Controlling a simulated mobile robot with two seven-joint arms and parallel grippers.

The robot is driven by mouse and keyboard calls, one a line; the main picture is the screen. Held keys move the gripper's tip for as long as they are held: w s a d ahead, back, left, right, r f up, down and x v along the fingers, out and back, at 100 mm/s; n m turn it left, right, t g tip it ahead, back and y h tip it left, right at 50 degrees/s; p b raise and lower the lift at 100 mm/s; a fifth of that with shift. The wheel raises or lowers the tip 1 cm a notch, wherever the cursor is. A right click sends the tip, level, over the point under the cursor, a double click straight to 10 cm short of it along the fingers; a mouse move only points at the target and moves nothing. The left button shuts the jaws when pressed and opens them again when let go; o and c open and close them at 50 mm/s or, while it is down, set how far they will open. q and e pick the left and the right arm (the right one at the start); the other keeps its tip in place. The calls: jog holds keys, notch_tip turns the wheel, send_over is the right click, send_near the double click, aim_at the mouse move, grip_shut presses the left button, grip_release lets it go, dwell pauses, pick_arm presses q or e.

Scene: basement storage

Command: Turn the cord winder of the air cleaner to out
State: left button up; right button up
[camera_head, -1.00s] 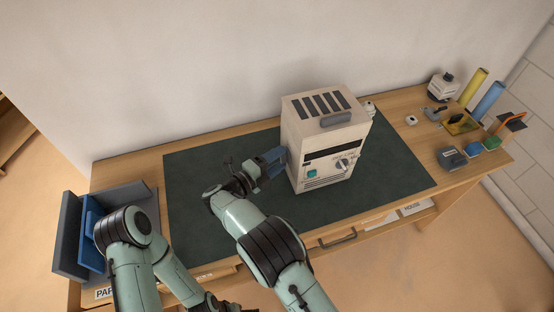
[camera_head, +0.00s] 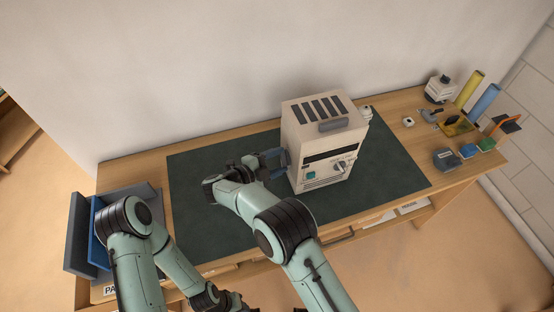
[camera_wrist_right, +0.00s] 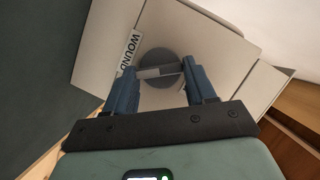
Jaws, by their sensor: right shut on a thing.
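The air cleaner (camera_head: 318,148), a cream box with a slotted top and grey handle, stands upright on the dark mat. My right gripper (camera_head: 275,160) is at its left side. In the right wrist view the cord winder (camera_wrist_right: 158,57) is a round dark grey knob with a pale bar across it. The blue fingers of my right gripper (camera_wrist_right: 160,73) are shut on that bar. A label reading WOUND (camera_wrist_right: 131,50) is beside the knob, at its left in this view. An out mark is not visible. My left gripper (camera_head: 232,303) is low at the bottom edge, its fingers unclear.
The dark green mat (camera_head: 390,177) has free room right of the cleaner. A grey and blue tray (camera_head: 82,235) is at the bench's left end. Several small items, with a yellow roll (camera_head: 469,89) and a blue roll (camera_head: 485,100), stand at the right end. A wall is behind.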

jog(key=o, duration=1)
jog(key=shift+o, duration=0.2)
jog(key=b+v, duration=0.1)
jog(key=v, duration=1.2)
jog(key=shift+a, duration=0.15)
